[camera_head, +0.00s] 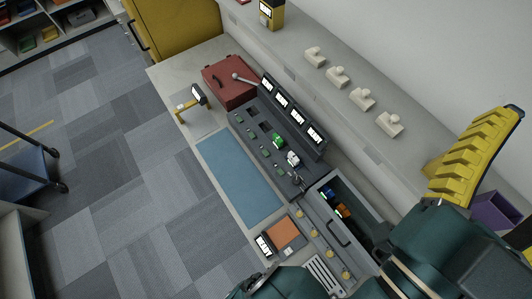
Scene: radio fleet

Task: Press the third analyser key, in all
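A dark grey console (247,103) stands on the bench with a row of several small lit screens (281,98) along its back. A green handset (278,141) and a white-and-green handset (293,159) sit in its bays; other bays look empty. A row of small green keys (265,152) runs along its front. Several yellow knobs (314,233) line a grey strip nearer me. I cannot read the labels, so I cannot tell which part is the analyser or its third key.
A blue mat (238,178) lies before the console. A red case (229,80) and a yellow stand (187,106) are beyond it. An open grey bin (358,199) holds small coloured items. Several cream objects (362,98) stand on the back ledge. A blue cart (25,158) is left.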

